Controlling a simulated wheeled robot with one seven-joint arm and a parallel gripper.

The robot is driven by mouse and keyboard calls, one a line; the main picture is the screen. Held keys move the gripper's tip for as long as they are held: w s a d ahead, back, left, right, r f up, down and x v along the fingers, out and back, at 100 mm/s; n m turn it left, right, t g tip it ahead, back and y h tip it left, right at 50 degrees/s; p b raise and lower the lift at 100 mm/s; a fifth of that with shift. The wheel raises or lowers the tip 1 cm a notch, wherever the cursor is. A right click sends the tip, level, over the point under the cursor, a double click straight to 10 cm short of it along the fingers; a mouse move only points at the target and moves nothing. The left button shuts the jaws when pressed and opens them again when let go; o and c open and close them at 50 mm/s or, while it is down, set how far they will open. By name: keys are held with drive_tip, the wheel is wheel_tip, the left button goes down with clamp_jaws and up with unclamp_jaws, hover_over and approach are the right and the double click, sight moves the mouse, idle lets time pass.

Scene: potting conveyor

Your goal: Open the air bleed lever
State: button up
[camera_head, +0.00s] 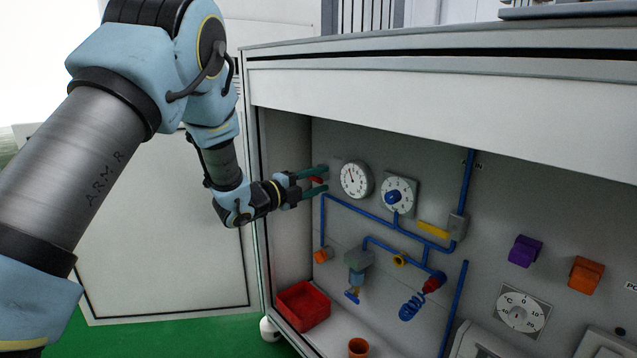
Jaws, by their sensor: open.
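My gripper (322,180) is open at the left of the recessed panel, its two teal fingers pointing right, left of the round pressure gauge (355,179). A yellow lever (433,229) sits on a grey valve (457,226) at the foot of the vertical blue pipe, well right of my gripper. A small blue lever or tap (352,296) hangs under a grey filter unit (358,260). No readable label shows which part is the air bleed lever.
A blue knob on a dial (393,197) is right of the gauge. The counter edge (430,98) overhangs the recess.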

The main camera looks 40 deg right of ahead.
clamp_jaws()
idle(0.3)
drive_tip(key=shift+r, duration=0.1)
idle(0.4)
drive_tip(key=n+p, duration=0.1)
drive_tip(key=r+n+p, duration=0.1)
drive_tip(key=n, duration=0.1)
drive_tip(key=n+p, duration=0.1)
drive_tip(key=shift+w+r+p, duration=0.2)
drive_tip(key=shift+r+p, duration=0.05)
drive_tip(key=shift+p, duration=0.1)
drive_tip(key=n+p, duration=0.2)
drive_tip(key=n, duration=0.1)
drive_tip(key=r+n+p, duration=0.1)
drive_tip(key=n, duration=0.1)
drive_tip(key=shift+w+r, duration=0.1)
drive_tip(key=shift+w, duration=0.3)
drive_tip(key=n+p, duration=0.2)
drive_tip(key=n, duration=0.1)
drive_tip(key=w+n+p, duration=0.1)
drive_tip(key=shift+w+r+n+p, duration=0.1)
drive_tip(key=shift+r+n+p, duration=0.2)
drive_tip(key=shift+r+p, duration=0.1)
drive_tip(key=shift+w+n+p, duration=0.3)
drive_tip(key=shift+n+p, duration=0.35)
drive_tip(key=shift+n, duration=0.4)
drive_tip(key=shift+w+n+p, duration=0.3)
drive_tip(key=shift+n+p, duration=0.35)
drive_tip(key=shift+n, duration=0.4)
drive_tip(key=shift+f, duration=0.1)
